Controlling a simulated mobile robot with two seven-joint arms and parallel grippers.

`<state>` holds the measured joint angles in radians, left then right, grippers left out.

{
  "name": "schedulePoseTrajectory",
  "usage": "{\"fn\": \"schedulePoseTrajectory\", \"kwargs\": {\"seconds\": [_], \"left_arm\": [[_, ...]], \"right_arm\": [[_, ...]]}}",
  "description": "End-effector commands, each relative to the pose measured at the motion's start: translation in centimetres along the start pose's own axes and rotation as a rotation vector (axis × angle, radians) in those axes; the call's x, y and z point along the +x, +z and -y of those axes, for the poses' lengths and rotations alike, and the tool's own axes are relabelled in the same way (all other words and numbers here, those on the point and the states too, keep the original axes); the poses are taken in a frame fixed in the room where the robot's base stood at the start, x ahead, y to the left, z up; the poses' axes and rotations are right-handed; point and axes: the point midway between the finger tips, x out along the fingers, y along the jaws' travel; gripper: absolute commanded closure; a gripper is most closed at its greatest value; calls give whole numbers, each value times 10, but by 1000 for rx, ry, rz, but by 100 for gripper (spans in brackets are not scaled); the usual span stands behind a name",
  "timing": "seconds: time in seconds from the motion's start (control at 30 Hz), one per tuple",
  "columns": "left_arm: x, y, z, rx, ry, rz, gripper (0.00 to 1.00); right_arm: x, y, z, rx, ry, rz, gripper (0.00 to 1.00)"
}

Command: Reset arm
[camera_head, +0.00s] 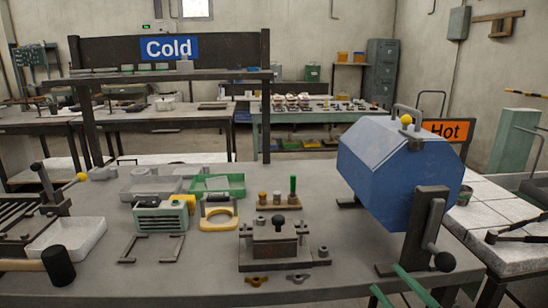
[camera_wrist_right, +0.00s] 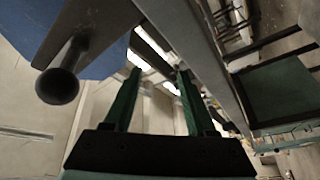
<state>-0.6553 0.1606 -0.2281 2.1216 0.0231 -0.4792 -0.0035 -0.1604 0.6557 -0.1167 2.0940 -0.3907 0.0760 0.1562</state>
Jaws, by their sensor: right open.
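My right gripper (camera_head: 386,277) is at the bottom edge of the head view, with its two green fingers apart and nothing between them. It is just in front of the workbench edge, below the black-knobbed crank (camera_head: 443,261) of a blue faceted vessel (camera_head: 385,165). In the right wrist view, my right gripper (camera_wrist_right: 158,72) shows both fingers spread and empty. The dark knob (camera_wrist_right: 57,86) and part of the blue vessel (camera_wrist_right: 92,58) are at upper left there. My left gripper does not show in either view.
The grey workbench (camera_head: 200,285) holds a clamped metal block (camera_head: 275,240), a green tray (camera_head: 218,186), a white tray (camera_head: 68,238) and a mallet (camera_head: 58,267). A tiled table (camera_head: 495,210) stands at right. A "Cold" sign (camera_head: 169,48) hangs behind; a "Hot" sign (camera_head: 446,130) is right.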

Motion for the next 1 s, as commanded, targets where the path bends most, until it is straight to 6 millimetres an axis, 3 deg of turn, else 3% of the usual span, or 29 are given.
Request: {"fn": "schedulePoseTrajectory", "kwargs": {"seconds": [0.03, 0.1, 0.2, 0.33, 0.47, 0.53, 1.0], "left_arm": [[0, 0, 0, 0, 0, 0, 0], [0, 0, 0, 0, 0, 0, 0], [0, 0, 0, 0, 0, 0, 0], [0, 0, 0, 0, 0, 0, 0], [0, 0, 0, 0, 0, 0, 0], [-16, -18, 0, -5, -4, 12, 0], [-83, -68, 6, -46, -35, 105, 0]], "right_arm": [[-15, 19, 32, 130, -3, 108, 44], [-36, 40, 72, 277, -16, 248, 44], [-72, 58, 131, 474, -49, 442, 44], [-120, 62, 204, 699, -111, 666, 44], [-167, 45, 269, 902, -185, 859, 44], [-165, 31, 252, 907, -191, 879, 44], [-173, -19, 184, 920, -189, 981, 44]]}}
